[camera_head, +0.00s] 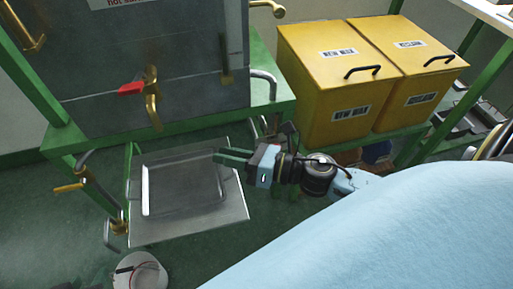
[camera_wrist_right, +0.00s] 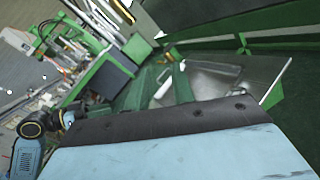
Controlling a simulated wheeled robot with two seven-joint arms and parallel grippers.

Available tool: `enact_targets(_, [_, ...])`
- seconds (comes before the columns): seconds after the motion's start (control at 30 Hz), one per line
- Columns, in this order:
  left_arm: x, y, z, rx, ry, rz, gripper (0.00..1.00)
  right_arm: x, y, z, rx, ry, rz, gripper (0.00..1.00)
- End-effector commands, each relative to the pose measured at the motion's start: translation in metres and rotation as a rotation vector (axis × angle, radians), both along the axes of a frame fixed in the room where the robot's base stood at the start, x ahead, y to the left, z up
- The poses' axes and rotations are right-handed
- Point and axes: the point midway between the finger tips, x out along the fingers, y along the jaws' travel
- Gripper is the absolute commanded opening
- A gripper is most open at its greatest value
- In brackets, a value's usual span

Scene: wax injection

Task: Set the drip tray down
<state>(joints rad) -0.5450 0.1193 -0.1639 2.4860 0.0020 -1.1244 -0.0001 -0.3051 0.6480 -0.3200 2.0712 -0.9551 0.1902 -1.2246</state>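The drip tray (camera_head: 190,185) is a shallow grey metal tray. It lies flat on a grey metal plate (camera_head: 225,212) below the machine in the head view. The tray also shows in the right wrist view (camera_wrist_right: 205,82), partly hidden by my fingers and wrist. My right gripper (camera_head: 217,155) reaches in from the right, with its two green fingers over the tray's far right part. The fingers are parallel with a gap, and I see nothing held between them. I cannot tell whether they touch the tray. My left gripper is not in view.
The grey machine (camera_head: 160,60) with a red-handled valve (camera_head: 132,88) stands on a green bench behind the tray. Two yellow boxes (camera_head: 325,80) stand at the back right. A white bucket (camera_head: 140,272) stands on the floor at front left. Brass-handled pipes (camera_head: 75,186) flank the plate.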

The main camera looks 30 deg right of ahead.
Motion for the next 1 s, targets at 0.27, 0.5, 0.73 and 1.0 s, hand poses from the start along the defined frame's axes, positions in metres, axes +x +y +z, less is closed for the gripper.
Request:
enact_targets(0.27, [0.0,0.0,0.0,0.0,0.0,0.0,0.36,0.006,-0.049,0.009,1.206,0.696,-0.643,0.24])
enact_targets(0.5, [0.0,0.0,0.0,0.0,-0.001,0.0,0.36,-0.048,-0.042,-0.032,1.979,1.204,-1.046,0.24])
enact_targets(0.73, [0.0,0.0,0.0,0.0,-0.001,0.0,0.36,-0.075,-0.027,-0.042,2.208,1.384,-1.208,0.24])
enact_targets(1.0, [0.0,-0.001,0.0,-0.002,-0.002,-0.001,0.36,-0.076,-0.026,-0.043,2.211,1.389,-1.214,0.24])
